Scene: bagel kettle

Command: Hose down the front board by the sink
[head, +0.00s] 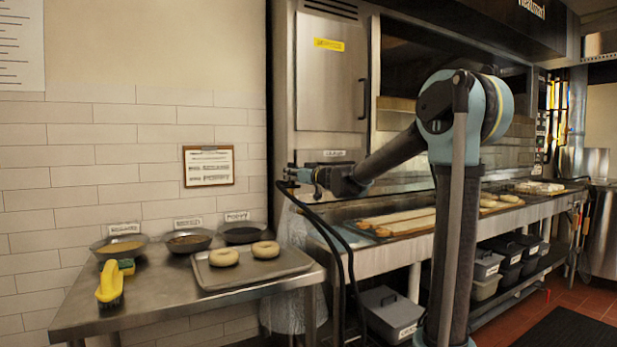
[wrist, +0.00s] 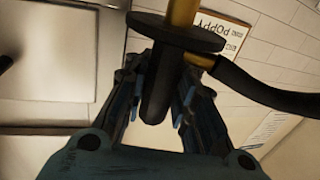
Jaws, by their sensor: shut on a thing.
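My gripper (head: 308,178) is raised in front of the steel oven unit, above the right end of the steel side table. In the wrist view my gripper (wrist: 158,105) is shut on a black spray handle (wrist: 160,75) with a round black collar and a brass stem. A black hose (head: 345,262) hangs from near my gripper in the head view; a black hose (wrist: 265,88) also bends away from the handle in the wrist view. Pale long boards (head: 405,220) lie on the steel counter behind my arm, the front one partly hidden. I cannot make out a sink.
The side table (head: 180,307) holds a tray (head: 215,283) with two bagels, several topping bowls (head: 188,241) and a yellow-handled brush (head: 109,284). Grey bins (head: 388,312) stand under the counter. A dark mat (head: 568,330) lies on the floor at right.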

